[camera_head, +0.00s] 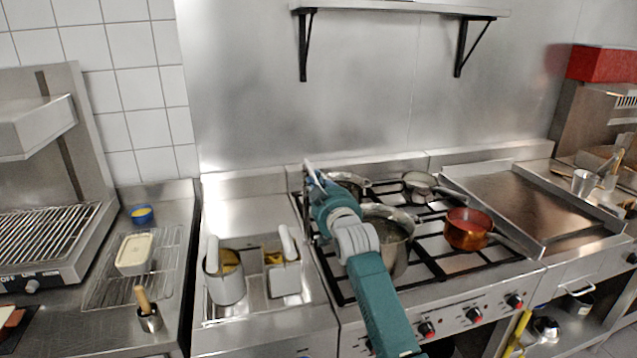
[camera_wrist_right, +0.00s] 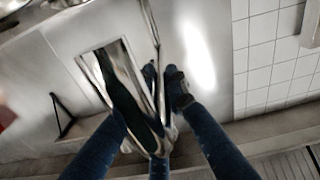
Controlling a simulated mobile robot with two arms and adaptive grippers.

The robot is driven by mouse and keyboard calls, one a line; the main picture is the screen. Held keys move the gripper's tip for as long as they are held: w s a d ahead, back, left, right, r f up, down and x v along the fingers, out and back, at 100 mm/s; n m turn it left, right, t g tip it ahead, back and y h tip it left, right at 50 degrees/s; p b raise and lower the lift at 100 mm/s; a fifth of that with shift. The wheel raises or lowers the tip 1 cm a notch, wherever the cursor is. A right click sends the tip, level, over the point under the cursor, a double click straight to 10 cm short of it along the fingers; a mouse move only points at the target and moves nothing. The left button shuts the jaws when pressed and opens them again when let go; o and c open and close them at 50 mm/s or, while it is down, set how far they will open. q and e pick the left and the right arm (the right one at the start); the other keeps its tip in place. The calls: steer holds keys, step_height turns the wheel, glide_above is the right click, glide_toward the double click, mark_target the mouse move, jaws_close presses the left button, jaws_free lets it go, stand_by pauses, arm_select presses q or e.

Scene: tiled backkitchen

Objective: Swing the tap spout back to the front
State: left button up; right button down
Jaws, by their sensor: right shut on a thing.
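The tap is mostly hidden behind my right gripper in the head view. A thin upright metal tube (camera_head: 306,212), which looks like part of the tap, shows just left of the gripper at the back left of the stove. My right gripper (camera_head: 311,174) reaches in from the front over the stove. In the right wrist view its dark fingertips (camera_wrist_right: 164,80) are closed around a shiny metal tube (camera_wrist_right: 153,30), which looks like the spout. Which way the spout points is hard to tell. My left gripper is in neither view.
A steel pot (camera_head: 400,243) stands under my right arm, with a copper pan (camera_head: 467,231) to its right and another pan (camera_head: 420,182) behind. A fryer with baskets (camera_head: 224,283) is at the left. A wall shelf (camera_head: 400,8) hangs above.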

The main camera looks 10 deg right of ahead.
steer(key=c, duration=1.7)
jaws_free()
steer(key=shift+d, duration=0.1)
steer(key=shift+s, duration=0.1)
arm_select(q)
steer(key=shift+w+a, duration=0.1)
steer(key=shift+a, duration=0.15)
arm_select(e)
steer(key=s, duration=0.3)
steer(key=s+d, duration=0.1)
steer(key=s, duration=0.7)
steer(key=shift+s+d, duration=0.25)
steer(key=shift+d, duration=0.15)
steer(key=shift+f, duration=0.15)
